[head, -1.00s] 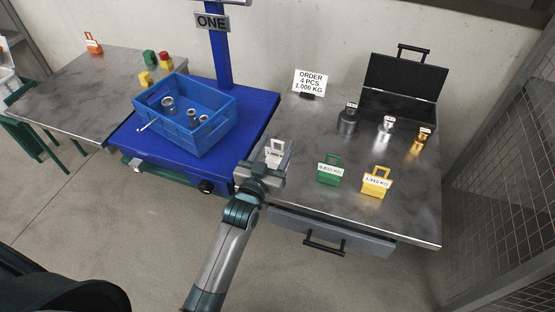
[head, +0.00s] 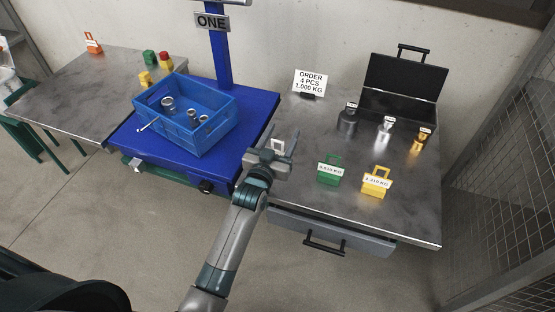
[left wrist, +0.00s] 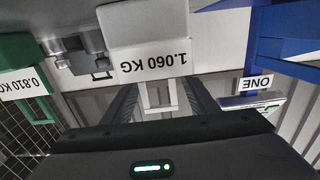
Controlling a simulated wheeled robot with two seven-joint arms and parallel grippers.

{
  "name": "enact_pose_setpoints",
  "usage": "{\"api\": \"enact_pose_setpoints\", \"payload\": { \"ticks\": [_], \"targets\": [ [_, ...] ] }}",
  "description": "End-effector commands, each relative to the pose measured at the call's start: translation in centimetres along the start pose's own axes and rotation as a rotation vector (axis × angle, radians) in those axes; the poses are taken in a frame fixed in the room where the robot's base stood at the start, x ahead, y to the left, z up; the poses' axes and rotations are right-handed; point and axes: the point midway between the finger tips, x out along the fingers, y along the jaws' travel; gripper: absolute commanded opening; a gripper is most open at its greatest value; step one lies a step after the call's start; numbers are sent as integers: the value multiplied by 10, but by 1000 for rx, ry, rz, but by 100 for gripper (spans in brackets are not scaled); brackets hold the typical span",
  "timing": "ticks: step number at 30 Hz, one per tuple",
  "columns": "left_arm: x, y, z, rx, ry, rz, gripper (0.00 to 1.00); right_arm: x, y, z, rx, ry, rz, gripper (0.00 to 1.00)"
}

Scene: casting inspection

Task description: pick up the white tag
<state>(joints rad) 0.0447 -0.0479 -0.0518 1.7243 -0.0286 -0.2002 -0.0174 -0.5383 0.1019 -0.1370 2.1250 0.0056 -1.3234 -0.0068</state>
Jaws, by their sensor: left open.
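The white tag (head: 278,145) stands on the right-hand steel table near its left edge, mostly hidden behind my left gripper (head: 281,147) in the head view. In the left wrist view the white tag (left wrist: 145,25) appears upside down, with a label reading 1.060 KG. Its white handle (left wrist: 158,98) shows between the two dark fingers of my left gripper (left wrist: 160,92). The fingers are apart, one on each side of the handle; I see no clear contact. My right gripper is not in view.
A green tag (head: 330,171) and a yellow tag (head: 376,182) stand to the right on the same table (head: 340,212). A blue crate (head: 185,138) holding metal parts sits on the blue scale (head: 262,112) to the left. Weights and an open black case (head: 400,84) are at the back right.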

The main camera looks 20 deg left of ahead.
Motion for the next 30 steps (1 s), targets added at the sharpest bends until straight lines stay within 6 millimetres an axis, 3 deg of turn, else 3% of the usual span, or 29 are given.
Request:
{"api": "enact_pose_setpoints", "payload": {
  "ticks": [8, 11, 15, 30],
  "targets": [
    [0, 0, 0, 0, 0, 0, 53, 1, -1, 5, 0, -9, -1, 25],
    [0, 0, 0, 0, 0, 0, 34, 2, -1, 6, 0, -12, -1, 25],
    [0, 0, 0, 0, 0, 0, 1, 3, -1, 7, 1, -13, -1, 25],
    [1, 0, -4, 0, 0, 0, 0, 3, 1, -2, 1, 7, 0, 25]
  ]
}}
